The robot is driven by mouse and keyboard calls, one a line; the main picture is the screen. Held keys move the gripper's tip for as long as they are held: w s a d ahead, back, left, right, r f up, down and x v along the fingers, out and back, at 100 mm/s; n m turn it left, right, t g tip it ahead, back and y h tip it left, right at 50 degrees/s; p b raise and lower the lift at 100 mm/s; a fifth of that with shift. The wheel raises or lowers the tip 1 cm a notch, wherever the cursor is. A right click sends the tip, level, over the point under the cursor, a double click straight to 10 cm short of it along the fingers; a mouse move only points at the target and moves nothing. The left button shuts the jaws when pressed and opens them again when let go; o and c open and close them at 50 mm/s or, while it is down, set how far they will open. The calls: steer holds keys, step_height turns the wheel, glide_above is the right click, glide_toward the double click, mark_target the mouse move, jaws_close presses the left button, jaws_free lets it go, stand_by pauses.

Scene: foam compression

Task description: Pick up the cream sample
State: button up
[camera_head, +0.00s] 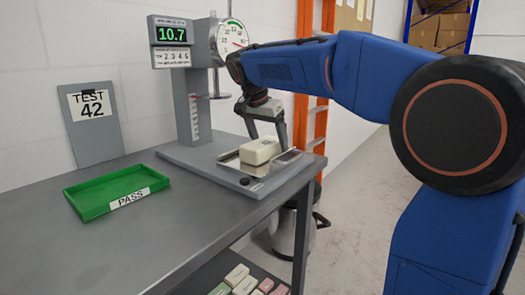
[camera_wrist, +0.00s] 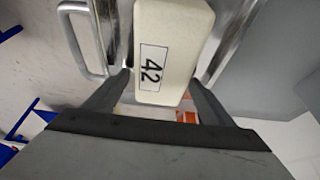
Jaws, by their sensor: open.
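The cream sample (camera_head: 260,150) is a rounded block lying in a metal tray (camera_head: 232,161) on the test stand's base. In the wrist view the cream sample (camera_wrist: 172,32) carries a white label reading 42. My gripper (camera_head: 266,125) is just above the sample in the head view. In the wrist view my gripper (camera_wrist: 162,85) is open, with one finger on each side of the sample's near end. I cannot tell whether the fingers touch it.
The test stand (camera_head: 186,105) with a display reading 10.7 and a dial (camera_head: 230,40) rises behind the sample. A green PASS tray (camera_head: 115,190) stands empty at left on the grey table (camera_head: 190,230). A TEST 42 clipboard (camera_head: 89,122) leans on the wall. Several small blocks (camera_head: 240,280) lie below the table.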

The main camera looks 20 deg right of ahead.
steer(key=c, duration=1.2)
steer(key=shift+r, duration=0.1)
step_height(320, 180, up, 10)
steer(key=shift+f, duration=0.1)
